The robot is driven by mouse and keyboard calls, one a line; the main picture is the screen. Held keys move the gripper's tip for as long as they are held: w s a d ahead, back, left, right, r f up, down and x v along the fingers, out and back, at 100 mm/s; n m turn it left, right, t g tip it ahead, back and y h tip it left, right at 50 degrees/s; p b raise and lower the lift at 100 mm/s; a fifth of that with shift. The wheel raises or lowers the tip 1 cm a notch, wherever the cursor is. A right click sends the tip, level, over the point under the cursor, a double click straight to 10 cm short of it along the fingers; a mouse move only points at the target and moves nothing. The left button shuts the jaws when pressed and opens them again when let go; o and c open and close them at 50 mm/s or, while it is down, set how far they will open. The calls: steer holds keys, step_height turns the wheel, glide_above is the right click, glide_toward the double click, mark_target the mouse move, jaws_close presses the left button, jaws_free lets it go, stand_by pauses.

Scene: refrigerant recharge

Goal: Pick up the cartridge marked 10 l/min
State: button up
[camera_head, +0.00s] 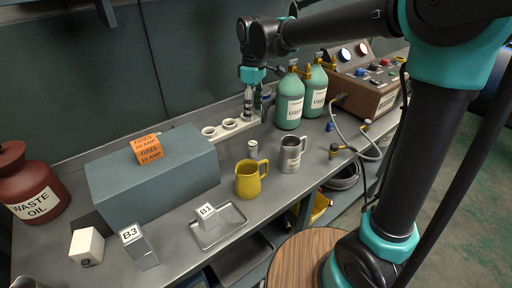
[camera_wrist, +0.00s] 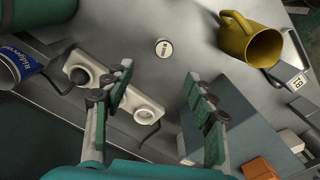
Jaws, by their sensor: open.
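A small grey cylinder with a pale, marked top (camera_head: 253,146) stands on the bench between the white socket strip and the steel mug. It also shows in the wrist view (camera_wrist: 164,48), just beyond my fingertips; its marking is too small to read, so I cannot tell whether it is the 10 l/min cartridge. My gripper (camera_head: 256,108) hangs near the right end of the socket strip at the back of the bench. In the wrist view my gripper (camera_wrist: 158,72) is open, with nothing between its fingers.
A white socket strip (camera_head: 228,129) lies by the wall, near a grey-blue box (camera_head: 150,178). A yellow mug (camera_head: 248,181), a steel mug (camera_head: 291,157) and green bottles (camera_head: 289,103) surround the small cylinder. A tray (camera_head: 225,235) holds the B1 block. Bare bench surrounds the cylinder.

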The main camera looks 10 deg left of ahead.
glide_above(253, 143)
steer(key=f, duration=0.9)
steer(key=shift+w+d, duration=0.1)
steer(key=shift+w, duration=0.25)
steer(key=shift+s+f, duration=0.2)
steer(key=shift+f, duration=1.3)
steer(key=shift+s+f, duration=0.15)
steer(key=shift+f, duration=1.35)
jaws_close()
steer(key=shift+r, duration=0.1)
